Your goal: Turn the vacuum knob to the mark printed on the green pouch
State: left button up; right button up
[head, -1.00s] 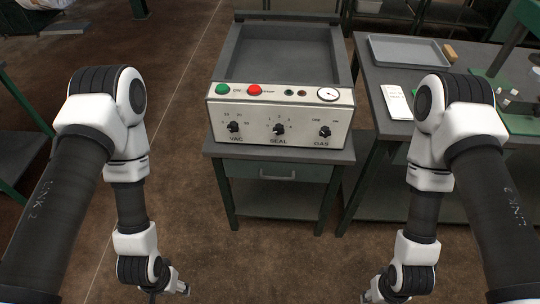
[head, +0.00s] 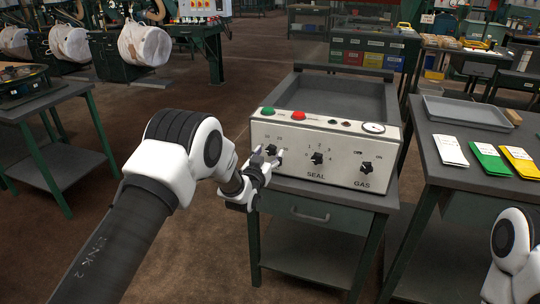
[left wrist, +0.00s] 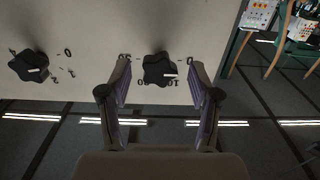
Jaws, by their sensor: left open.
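The vacuum knob (head: 271,151) is a small black knob at the left of the white panel, partly hidden by my left gripper in the head view. My left gripper (head: 264,160) is at the panel's left side, open. In the left wrist view its fingers stand on either side of the black, lobed vacuum knob (left wrist: 158,69), with a gap visible on both sides. The knob's white pointer line points to the right in that view. The green pouch (head: 490,160) lies on the right table; its print is too small to read. My right gripper is out of view.
The seal knob (head: 317,158) and gas knob (head: 366,167) sit right of the vacuum knob. Green (head: 267,111) and red (head: 298,115) buttons are above. A white pouch (head: 449,150), a yellow pouch (head: 520,160) and a grey tray (head: 468,112) are on the right table.

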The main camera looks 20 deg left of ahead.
pick_arm(q)
jog(key=shift+w, duration=0.5)
jog(key=shift+d+r, duration=0.1)
jog(key=shift+r, duration=0.05)
jog(key=c, duration=1.2)
